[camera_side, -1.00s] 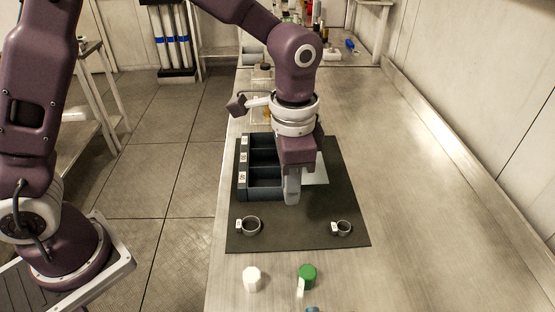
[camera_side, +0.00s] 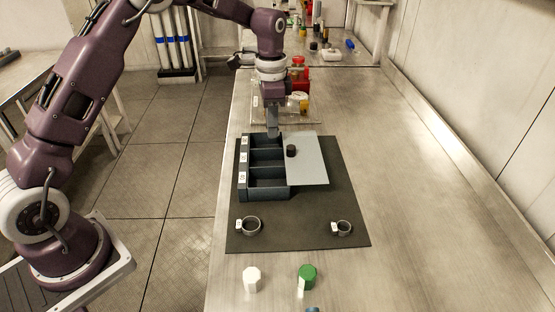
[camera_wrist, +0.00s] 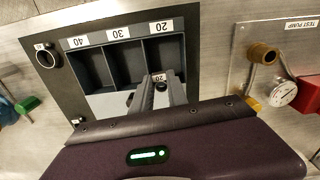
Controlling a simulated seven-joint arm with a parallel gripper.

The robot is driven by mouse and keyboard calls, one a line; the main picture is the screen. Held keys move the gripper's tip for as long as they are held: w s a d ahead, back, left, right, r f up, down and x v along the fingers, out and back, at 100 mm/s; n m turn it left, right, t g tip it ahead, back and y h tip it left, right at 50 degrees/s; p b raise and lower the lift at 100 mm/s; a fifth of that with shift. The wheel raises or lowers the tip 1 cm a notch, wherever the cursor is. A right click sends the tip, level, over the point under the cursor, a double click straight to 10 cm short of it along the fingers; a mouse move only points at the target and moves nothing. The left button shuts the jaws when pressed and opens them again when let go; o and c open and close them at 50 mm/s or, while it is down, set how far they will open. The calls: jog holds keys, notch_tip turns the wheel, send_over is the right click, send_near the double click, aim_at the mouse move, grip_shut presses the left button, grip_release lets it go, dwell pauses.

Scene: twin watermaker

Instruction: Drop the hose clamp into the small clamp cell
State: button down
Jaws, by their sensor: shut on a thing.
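The dark tray (camera_side: 242,168) has three cells in a row, labelled 20, 30 and 40. The small cell, labelled 20 (camera_wrist: 165,55), is at the far end in the side view and at the right in the wrist view. My gripper (camera_side: 273,134) is above that far end, fingers pointing down. In the wrist view, my fingertips (camera_wrist: 163,88) are shut on a small piece with a white tag reading 20 (camera_wrist: 158,77), the hose clamp, at the near edge of the cell. The clamp's ring is mostly hidden by the fingers.
Two more clamps, one at the left (camera_side: 251,226) and one at the right (camera_side: 344,228), lie on the dark mat (camera_side: 300,238). White (camera_side: 252,279) and green (camera_side: 307,272) caps stand in front. A gauge assembly (camera_wrist: 283,92) stands beyond the tray.

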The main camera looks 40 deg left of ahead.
jog(key=shift+f, duration=1.2)
jog(key=c, duration=1.2)
grip_release()
jog(key=shift+c, duration=0.2)
jog(key=shift+r, duration=0.1)
notch_tip(320, 180, up, 7)
jog(key=shift+f, duration=0.1)
